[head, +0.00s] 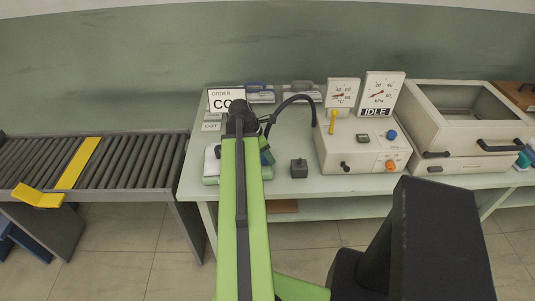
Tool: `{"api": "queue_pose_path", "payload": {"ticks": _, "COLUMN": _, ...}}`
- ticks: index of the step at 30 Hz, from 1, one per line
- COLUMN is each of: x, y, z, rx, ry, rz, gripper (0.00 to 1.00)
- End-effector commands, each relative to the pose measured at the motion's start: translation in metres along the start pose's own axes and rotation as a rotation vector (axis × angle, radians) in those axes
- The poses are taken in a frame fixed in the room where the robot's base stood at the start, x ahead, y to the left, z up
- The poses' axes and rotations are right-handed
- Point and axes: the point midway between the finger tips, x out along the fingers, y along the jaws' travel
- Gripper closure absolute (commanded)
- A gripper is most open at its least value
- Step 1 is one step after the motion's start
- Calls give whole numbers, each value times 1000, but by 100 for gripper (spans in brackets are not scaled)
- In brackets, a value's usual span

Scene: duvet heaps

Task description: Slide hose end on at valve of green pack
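My gripper (243,118) is at the far end of my green arm, over the left part of the table, seen from behind. Its fingers are hidden, so I cannot tell if they are open or shut. A black hose (292,98) arches from the control box (358,148) leftward and down to just right of my gripper. Its free end is hard to make out there, and I cannot tell whether it is held. A pale pack with a green lower edge (209,181) lies left of and partly behind my arm. Its valve is not visible.
A small black block (299,168) stands right of my arm on the pale table (284,190). The control box carries gauges and an "IDLE" sign. An order card (222,93) and trays stand behind. A chamber (462,115) is at right, a roller conveyor (125,165) at left.

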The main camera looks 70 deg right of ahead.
Motion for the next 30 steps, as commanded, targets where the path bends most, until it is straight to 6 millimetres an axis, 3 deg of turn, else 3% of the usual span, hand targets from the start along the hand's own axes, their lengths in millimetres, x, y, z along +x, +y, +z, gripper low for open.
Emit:
{"api": "queue_pose_path", "payload": {"ticks": 10, "x": -1, "y": 0, "z": 0, "rx": 0, "ry": 0, "rz": 0, "gripper": 43}}
{"api": "queue_pose_path", "payload": {"ticks": 14, "x": -13, "y": 0, "z": 2, "rx": 0, "ry": 0, "rz": 0, "gripper": 43}}
{"api": "queue_pose_path", "payload": {"ticks": 30, "x": -140, "y": 0, "z": 4, "rx": -2, "ry": 0, "rz": 1, "gripper": 43}}
